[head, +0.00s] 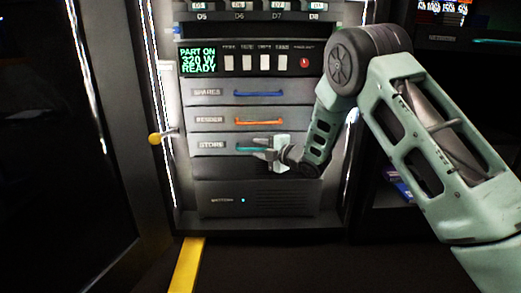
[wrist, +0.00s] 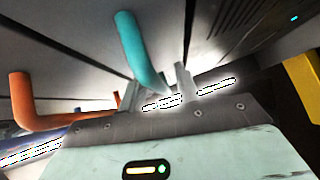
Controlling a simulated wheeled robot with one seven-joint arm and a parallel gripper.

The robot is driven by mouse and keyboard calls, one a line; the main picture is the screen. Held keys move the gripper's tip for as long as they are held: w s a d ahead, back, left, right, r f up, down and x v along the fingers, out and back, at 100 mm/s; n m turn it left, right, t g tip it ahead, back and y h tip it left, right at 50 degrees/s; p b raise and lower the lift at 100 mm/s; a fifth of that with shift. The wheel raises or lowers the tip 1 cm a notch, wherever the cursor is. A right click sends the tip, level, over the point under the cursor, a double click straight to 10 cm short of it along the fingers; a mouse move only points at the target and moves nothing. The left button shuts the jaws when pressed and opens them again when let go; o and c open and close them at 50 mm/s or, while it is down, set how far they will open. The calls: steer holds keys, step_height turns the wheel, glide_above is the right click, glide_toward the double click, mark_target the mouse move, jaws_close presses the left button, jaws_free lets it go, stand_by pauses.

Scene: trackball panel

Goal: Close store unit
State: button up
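The store unit (head: 208,145) is a light grey drawer front labelled STORE, below the RENDER unit in the rack. It has a teal handle (head: 250,149), which is large in the wrist view (wrist: 140,50). My gripper (head: 272,147) is at the right part of this handle and hides some of it. In the wrist view my two fingers (wrist: 158,92) stand apart, with the teal handle's near end between them. A gap shows beside the handle, and I cannot tell whether a finger touches it. How far the unit stands out from the rack is hard to tell.
Above are the RENDER unit with an orange handle (head: 259,122) and the SPARES unit with a blue handle (head: 258,94). A switch panel (head: 245,61) sits higher. A yellow knob (head: 155,139) is left of the rack. A dark unit (head: 260,200) lies below.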

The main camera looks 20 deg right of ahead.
steer(key=p+v, duration=0.7)
steer(key=v, duration=1)
steer(key=shift+s+d, duration=0.15)
